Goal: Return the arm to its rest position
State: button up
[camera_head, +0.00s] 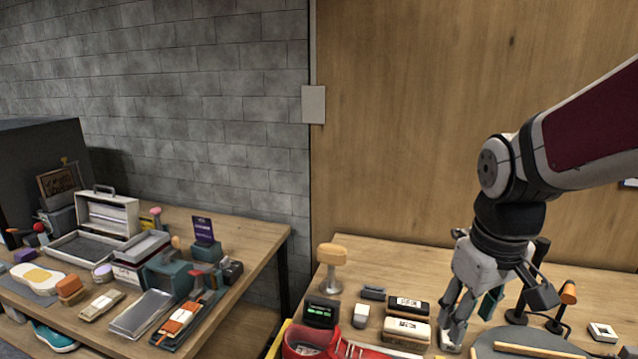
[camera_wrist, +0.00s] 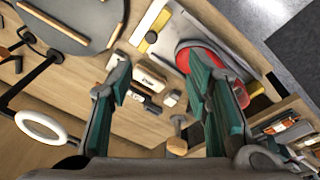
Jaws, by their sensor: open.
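My gripper (camera_head: 468,325) hangs from my arm at the right of the head view, fingers pointing down over the right-hand wooden table. In the wrist view its two green-lined fingers (camera_wrist: 160,78) stand wide apart with nothing between them. The red sneaker (camera_head: 308,350) lies at the front edge of the head view, left of my gripper and partly cut off. It also shows in the wrist view (camera_wrist: 212,55), partly hidden by a finger. My upper arm reaches in from the right edge.
Brush blocks (camera_head: 407,330), a wooden-topped stand (camera_head: 332,262) and a green-display box (camera_head: 321,312) sit left of my gripper. A round grey disc (camera_head: 530,345) and a dark stand with an orange end (camera_head: 568,292) are close right. A cluttered second table (camera_head: 262,240) stands left.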

jog(key=s+a+r+m+t, duration=0.1)
jog(key=s+r, duration=0.1)
jog(key=s, duration=0.4)
jog(key=s+a+r+m+t, duration=0.2)
jog(key=s+r, duration=0.1)
jog(key=s, duration=0.3)
jog(key=shift+r+y, duration=0.25)
jog(key=shift+y, duration=0.05)
jog(key=shift+w, duration=0.1)
